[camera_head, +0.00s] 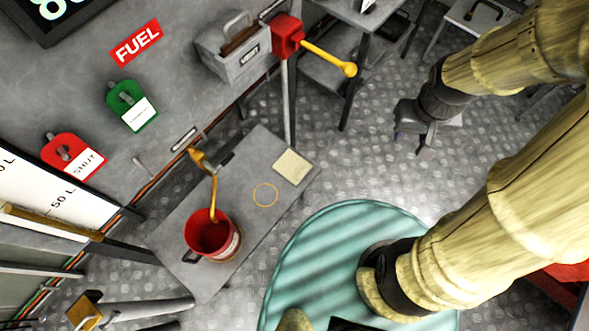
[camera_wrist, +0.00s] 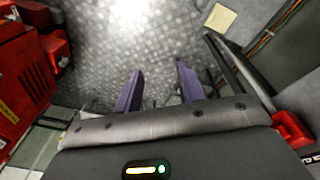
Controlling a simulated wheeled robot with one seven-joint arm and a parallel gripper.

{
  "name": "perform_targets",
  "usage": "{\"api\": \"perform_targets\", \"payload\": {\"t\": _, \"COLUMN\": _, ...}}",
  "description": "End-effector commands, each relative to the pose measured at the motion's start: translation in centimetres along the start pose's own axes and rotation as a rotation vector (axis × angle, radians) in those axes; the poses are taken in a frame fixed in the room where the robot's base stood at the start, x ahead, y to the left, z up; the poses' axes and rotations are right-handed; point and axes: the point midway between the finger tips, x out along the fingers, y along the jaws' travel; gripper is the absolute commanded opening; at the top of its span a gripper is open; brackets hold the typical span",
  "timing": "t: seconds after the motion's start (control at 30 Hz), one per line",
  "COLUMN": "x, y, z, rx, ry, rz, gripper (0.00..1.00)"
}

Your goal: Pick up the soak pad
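The soak pad looks to be the flat cream square (camera_head: 292,167) lying on the grey bench top (camera_head: 235,175), near its far right corner. A cream square, likely the same pad, shows at the top of the wrist view (camera_wrist: 220,20). My gripper (camera_head: 411,149) hangs above the floor, right of the bench and well apart from the pad. In the wrist view, the two purple fingers of my gripper (camera_wrist: 158,84) stand apart with nothing between them. Nothing covers the pad in the head view.
A red bucket (camera_head: 211,236) stands on the bench under an orange spout (camera_head: 213,190). A yellow ring (camera_head: 265,195) lies between bucket and pad. A post with a red block and yellow lever (camera_head: 330,60) rises behind the bench. A grey caddy (camera_head: 232,62) hangs on the wall. Floor between gripper and bench looks clear.

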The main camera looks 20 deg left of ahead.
Motion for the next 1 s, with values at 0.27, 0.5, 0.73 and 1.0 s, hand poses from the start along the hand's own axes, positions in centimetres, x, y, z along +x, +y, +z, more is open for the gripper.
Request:
{"api": "perform_targets", "payload": {"t": 0.27, "x": 12.8, "y": -5.6, "z": 1.4, "rx": -0.534, "ry": -0.252, "rz": 0.116, "gripper": 0.4}}
{"api": "perform_targets", "payload": {"t": 0.5, "x": 22.0, "y": -9.4, "z": 1.8, "rx": -0.988, "ry": -0.422, "rz": 0.302, "gripper": 0.4}}
{"api": "perform_targets", "payload": {"t": 0.73, "x": 30.8, "y": -13.8, "z": 1.5, "rx": -1.412, "ry": -0.523, "rz": 0.546, "gripper": 0.4}}
{"api": "perform_targets", "payload": {"t": 1.0, "x": 41.1, "y": -21.5, "z": 1.4, "rx": -1.885, "ry": -0.536, "rz": 0.911, "gripper": 0.4}}
